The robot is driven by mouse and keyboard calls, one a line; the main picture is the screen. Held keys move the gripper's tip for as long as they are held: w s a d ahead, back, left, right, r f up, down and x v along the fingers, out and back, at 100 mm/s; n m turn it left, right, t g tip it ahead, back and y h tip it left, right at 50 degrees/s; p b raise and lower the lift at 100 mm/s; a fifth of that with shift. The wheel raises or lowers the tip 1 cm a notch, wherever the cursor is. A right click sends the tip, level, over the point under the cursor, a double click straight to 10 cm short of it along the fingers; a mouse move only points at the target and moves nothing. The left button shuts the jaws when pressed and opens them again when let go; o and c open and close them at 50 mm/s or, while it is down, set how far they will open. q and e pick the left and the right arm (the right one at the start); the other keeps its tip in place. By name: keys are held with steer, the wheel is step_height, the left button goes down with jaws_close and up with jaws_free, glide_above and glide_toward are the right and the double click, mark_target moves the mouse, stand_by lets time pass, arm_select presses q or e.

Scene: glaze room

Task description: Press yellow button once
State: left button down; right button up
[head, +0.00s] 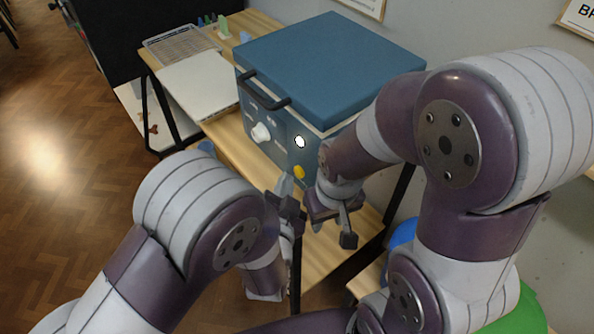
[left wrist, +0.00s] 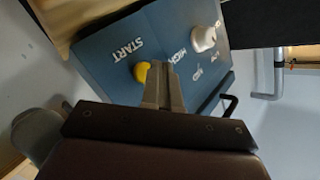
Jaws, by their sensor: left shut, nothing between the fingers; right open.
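The yellow button (head: 299,172) is on the lower front panel of a blue kiln-like box (head: 330,50), below a round white light or button (head: 300,141). My left gripper (head: 285,187) is shut and empty, its tips just below and left of the yellow button. In the left wrist view the yellow button (left wrist: 142,72) shows beside the word START, and my left gripper's fingertips (left wrist: 163,75) appear right next to it. I cannot tell whether they touch. My right gripper (head: 330,225) is open and empty, lower right of the button, near the wooden table.
A white knob (head: 261,132) and a dark handle (head: 265,93) are on the box front. A white board (head: 200,83) and small coloured items stand on the wooden table (head: 232,140) to the left. A green round object (head: 515,312) is at the lower right. My arms are close together.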

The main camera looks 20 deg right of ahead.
arm_select(q)
steer(key=shift+s+a, duration=0.3)
steer(key=shift+a, duration=0.5)
steer(key=shift+s+a, duration=0.25)
steer(key=shift+a, duration=0.55)
steer(key=shift+s+a, duration=0.3)
steer(key=shift+a, duration=0.5)
